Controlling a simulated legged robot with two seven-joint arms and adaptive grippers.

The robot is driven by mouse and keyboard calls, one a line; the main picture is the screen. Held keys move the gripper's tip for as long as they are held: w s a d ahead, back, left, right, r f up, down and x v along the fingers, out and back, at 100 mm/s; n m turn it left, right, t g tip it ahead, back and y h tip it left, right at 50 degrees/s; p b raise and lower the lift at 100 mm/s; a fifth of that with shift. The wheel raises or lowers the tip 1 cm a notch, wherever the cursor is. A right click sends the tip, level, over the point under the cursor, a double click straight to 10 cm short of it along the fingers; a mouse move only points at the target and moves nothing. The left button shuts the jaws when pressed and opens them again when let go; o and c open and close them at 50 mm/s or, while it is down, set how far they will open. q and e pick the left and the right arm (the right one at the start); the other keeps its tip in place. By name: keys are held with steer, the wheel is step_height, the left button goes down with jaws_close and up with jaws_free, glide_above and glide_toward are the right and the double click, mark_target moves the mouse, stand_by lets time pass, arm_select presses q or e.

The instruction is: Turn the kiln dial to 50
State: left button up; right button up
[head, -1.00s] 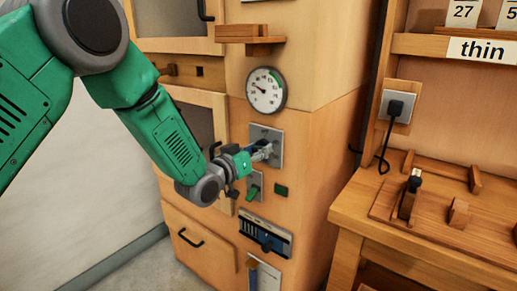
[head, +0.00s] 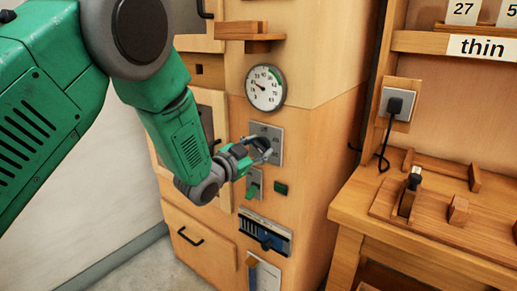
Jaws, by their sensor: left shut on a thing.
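The kiln (head: 315,125) is a tall wooden cabinet in the middle of the head view. A round white gauge (head: 265,88) with a dark rim, a green arc and a thin needle sits on its front; the needle points to the upper left. Below it is a grey metal plate (head: 274,133) with small marks too fine to read. My left gripper (head: 264,151) is at this plate, with its fingers shut on the dial knob there. The fingers hide most of the knob, so I cannot read its setting. My right gripper is not in view.
A small wooden shelf (head: 250,36) juts out above the gauge. A wooden bench (head: 430,225) with a black-handled lever (head: 410,193) stands at the right.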

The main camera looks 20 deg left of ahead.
arm_select(q)
steer(key=shift+s+f, duration=0.1)
steer(key=shift+f, duration=0.25)
steer(key=o, duration=1.2)
steer(key=shift+w, duration=0.2)
steer(key=shift+r, duration=0.15)
steer(key=shift+s, duration=0.2)
steer(key=v, duration=1.1)
steer(key=shift+s+a, duration=0.1)
steer(key=shift+s, duration=0.2)
